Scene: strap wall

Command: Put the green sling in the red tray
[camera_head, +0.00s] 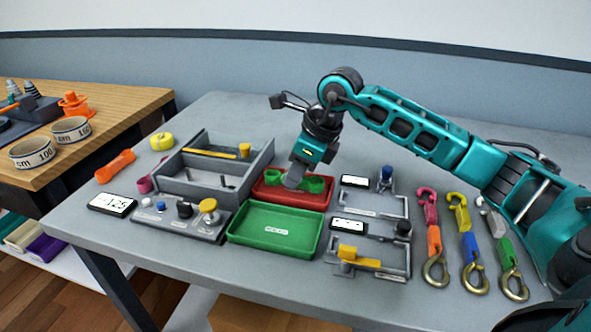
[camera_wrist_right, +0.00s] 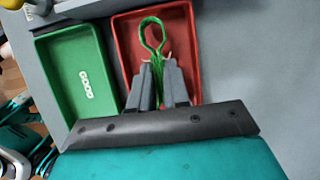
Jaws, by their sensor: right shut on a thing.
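My right gripper (camera_head: 293,182) is shut on the green sling (camera_head: 315,184) and points down at the red tray (camera_head: 300,203). In the right wrist view the gripper (camera_wrist_right: 160,75) pinches the green sling (camera_wrist_right: 156,60) between its fingers, with one loop standing out past the tips. The sling shows within the outline of the red tray (camera_wrist_right: 184,35). Green loops show on both sides of the fingers in the head view. I cannot tell whether the sling touches the tray floor. My left gripper is not in view.
A green tray (camera_head: 240,232) lies in front of the red one. A grey divided box (camera_head: 200,185) stands to the left, latch fixtures (camera_head: 375,262) to the right. Several colored straps with hooks (camera_head: 432,235) lie further right. The table's back (camera_head: 240,110) is clear.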

